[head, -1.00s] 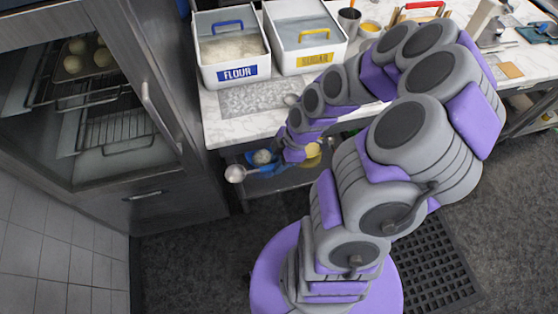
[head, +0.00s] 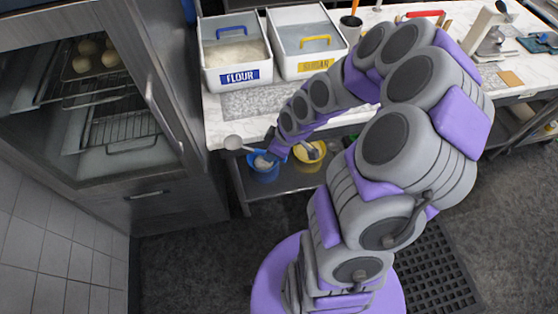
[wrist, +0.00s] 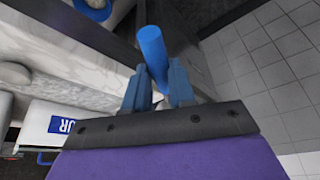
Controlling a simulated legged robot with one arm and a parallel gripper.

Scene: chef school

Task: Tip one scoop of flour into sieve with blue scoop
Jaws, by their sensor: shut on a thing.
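My gripper (wrist: 158,92) is shut on the blue handle of the blue scoop (wrist: 153,48). In the head view the scoop's grey metal bowl (head: 233,142) points left, at the counter's front edge. I cannot tell what is in the bowl. The white flour bin (head: 231,82), with a blue FLOUR label, stands on the counter behind the scoop. It holds pale flour (head: 235,52), and a blue handle shows at its back. My gripper is in front of the bin and outside it. I cannot make out a sieve in either view.
The white sugar bin (head: 308,67) stands right of the flour bin. A blue bucket (head: 263,173) with something white in it and a yellow bucket (head: 318,161) sit on the lower shelf. A steel oven cabinet (head: 185,150) stands close on the left.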

